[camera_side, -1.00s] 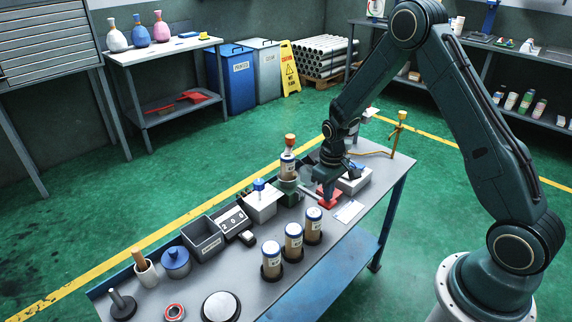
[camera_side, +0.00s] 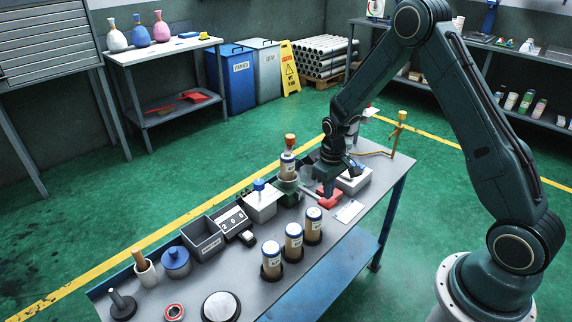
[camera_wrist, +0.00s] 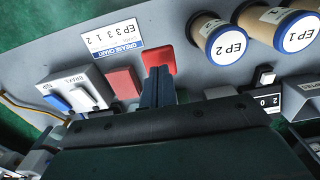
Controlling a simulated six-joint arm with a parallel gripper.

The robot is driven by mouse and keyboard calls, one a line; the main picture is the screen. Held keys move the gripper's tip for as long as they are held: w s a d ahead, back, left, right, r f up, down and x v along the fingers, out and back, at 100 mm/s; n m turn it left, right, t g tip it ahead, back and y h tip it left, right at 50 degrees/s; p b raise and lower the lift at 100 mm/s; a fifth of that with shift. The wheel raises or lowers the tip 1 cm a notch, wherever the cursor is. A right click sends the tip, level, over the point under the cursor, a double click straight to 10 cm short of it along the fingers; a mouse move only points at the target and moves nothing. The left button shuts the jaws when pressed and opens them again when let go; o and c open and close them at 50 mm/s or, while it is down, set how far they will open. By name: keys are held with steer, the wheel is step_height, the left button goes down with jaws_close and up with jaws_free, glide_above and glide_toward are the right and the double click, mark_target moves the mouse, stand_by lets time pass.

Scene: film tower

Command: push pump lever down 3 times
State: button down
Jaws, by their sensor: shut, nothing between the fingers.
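The red pump lever (camera_side: 331,201) is by the green pump body (camera_side: 287,190), which holds an upright labelled cartridge (camera_side: 288,166) with an orange-red top. My gripper (camera_side: 328,193) is shut and empty, pointing down at the red lever. In the wrist view, the closed fingertips (camera_wrist: 158,72) overlap the near edge of a red pad (camera_wrist: 160,56), with a second red block (camera_wrist: 123,84) just left of it. I cannot tell whether the fingertips press on the red or hover just above it.
Blue-lidded jars (camera_side: 293,240) stand in front. A white box (camera_side: 353,180) is right of the gripper. A white card (camera_side: 349,211) lies near the bench edge. A blue-knobbed box (camera_side: 260,203), counter display (camera_side: 233,220) and grey bin (camera_side: 203,239) stand to the left.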

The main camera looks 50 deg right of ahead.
mark_target(327, 201)
steer(key=shift+w+f, duration=0.1)
steer(key=shift+f, duration=2.3)
steer(key=shift+r, duration=2.6)
steer(key=shift+r, duration=0.1)
